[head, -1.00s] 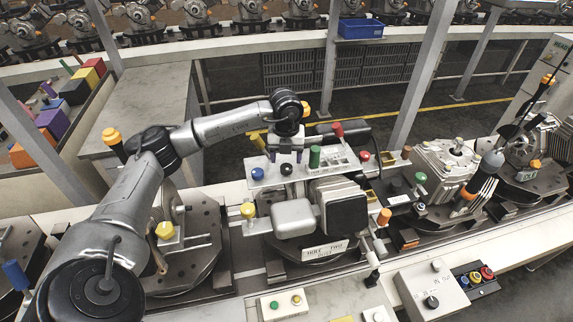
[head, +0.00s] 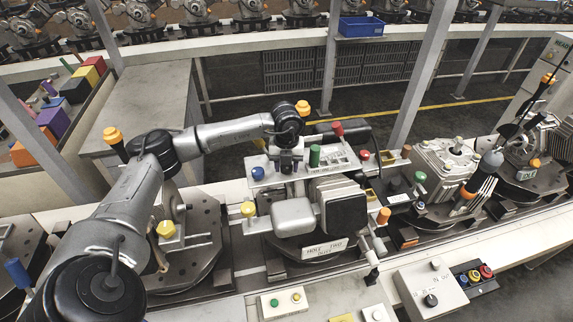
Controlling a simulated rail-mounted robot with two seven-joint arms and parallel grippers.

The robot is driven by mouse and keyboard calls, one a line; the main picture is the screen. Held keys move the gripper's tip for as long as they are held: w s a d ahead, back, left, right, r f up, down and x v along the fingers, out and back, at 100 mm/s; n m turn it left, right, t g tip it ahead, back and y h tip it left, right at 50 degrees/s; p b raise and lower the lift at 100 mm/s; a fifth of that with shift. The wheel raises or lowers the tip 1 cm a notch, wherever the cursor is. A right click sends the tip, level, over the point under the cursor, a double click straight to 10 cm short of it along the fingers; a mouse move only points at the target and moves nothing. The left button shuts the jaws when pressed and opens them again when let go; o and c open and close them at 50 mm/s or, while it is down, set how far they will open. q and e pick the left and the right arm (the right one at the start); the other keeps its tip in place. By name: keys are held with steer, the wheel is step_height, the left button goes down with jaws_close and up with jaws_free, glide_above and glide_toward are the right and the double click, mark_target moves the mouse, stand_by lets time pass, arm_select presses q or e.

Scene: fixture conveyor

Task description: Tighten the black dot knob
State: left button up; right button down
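A pale fixture plate (head: 268,183) stands over the conveyor in the middle of the head view. It carries a blue knob (head: 258,173), a green knob (head: 315,156) and a red knob (head: 337,129). My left gripper (head: 287,167) points down at the plate, between the blue and green knobs. It covers the spot where the black dot knob showed earlier, so that knob is mostly hidden. The fingers are too small and dark to tell whether they are open or shut. My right gripper is not in view.
A grey rounded housing (head: 295,217) and a black finned block (head: 342,206) sit just in front of the plate. A yellow knob (head: 248,209) stands left of them. A control box (head: 431,290) is at front right. A blue bin (head: 361,27) is at the back.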

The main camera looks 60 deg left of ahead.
arm_select(q)
steer(key=c, duration=0.5)
steer(key=shift+m, duration=0.3)
steer(key=m, duration=0.2)
steer(key=shift+m+b, duration=0.4)
steer(key=m, duration=0.3)
steer(key=shift+m+b, duration=0.35)
steer(key=shift+m, duration=0.05)
steer(key=m, duration=0.5)
steer(key=shift+a+b, duration=0.1)
steer(key=shift+b, duration=0.3)
steer(key=m, duration=0.5)
steer(key=shift+m+b, duration=0.3)
steer(key=shift+m, duration=0.2)
